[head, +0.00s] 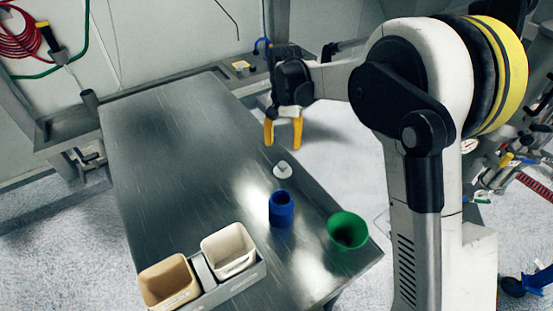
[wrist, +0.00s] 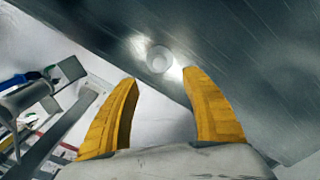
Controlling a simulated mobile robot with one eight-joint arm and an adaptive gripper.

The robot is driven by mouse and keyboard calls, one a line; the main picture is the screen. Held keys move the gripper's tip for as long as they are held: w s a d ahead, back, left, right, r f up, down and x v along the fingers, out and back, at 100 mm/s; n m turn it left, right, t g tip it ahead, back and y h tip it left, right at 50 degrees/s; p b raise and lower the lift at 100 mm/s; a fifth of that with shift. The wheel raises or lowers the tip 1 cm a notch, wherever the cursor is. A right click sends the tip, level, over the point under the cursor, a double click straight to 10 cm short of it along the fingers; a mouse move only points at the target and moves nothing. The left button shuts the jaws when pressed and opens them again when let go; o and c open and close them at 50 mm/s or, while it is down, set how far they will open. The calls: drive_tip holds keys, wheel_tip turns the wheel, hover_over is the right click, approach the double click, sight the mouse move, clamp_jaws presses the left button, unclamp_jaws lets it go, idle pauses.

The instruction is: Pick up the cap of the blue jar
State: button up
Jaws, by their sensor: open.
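The blue jar (head: 281,210) stands upright on the metal table, with its top open. A small white round cap with a raised knob (head: 282,170) lies on the table just behind the jar. It also shows in the wrist view as a pale disc (wrist: 159,60), ahead of and between my yellow fingertips. My gripper (head: 283,138) is open and empty, with its fingers pointing down above and behind the cap. The fingers (wrist: 160,75) are apart from the cap. The jar is not in the wrist view.
A green bowl-like container (head: 348,231) stands right of the jar. A grey holder (head: 238,284) with a white bin (head: 229,248) and a tan bin (head: 168,281) is at the front. The table's (head: 170,140) left and back are clear. Its right edge is near the cap.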

drive_tip(key=b, duration=0.2)
hover_over(283, 164)
wheel_tip(283, 164, down, 5)
drive_tip(key=shift+s+f, duration=0.1)
wheel_tip(283, 164, down, 6)
drive_tip(key=shift+r+b, duration=0.2)
drive_tip(key=shift+b, duration=0.7)
drive_tip(key=shift+r, duration=0.1)
drive_tip(key=c, duration=1)
